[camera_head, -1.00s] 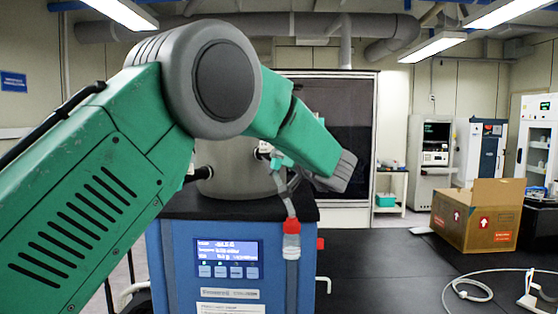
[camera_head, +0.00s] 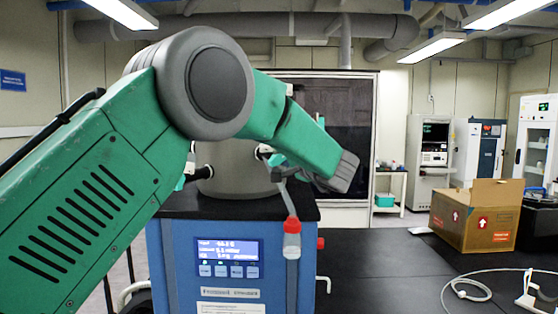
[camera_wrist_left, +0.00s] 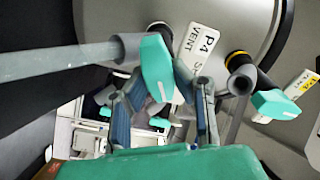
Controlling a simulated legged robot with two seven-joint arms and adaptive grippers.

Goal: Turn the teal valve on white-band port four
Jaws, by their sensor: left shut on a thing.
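A teal valve handle (camera_wrist_left: 157,68) is on a port beside a white label reading P4 VENT (camera_wrist_left: 195,45) in the left wrist view. My left gripper (camera_wrist_left: 160,88) is shut on this handle, its blue-padded fingers on either side. A second teal valve (camera_wrist_left: 275,104) sits to the right, on a port with a yellow band (camera_wrist_left: 238,60). In the head view, a bit of teal (camera_head: 277,160) shows at the side of the grey drum (camera_head: 240,180); my forearm hides much around it. My right gripper is out of view.
A cardboard box (camera_head: 478,222) and a white cable (camera_head: 468,285) lie on the black bench (camera_head: 385,270) to the right. The bench between is clear.

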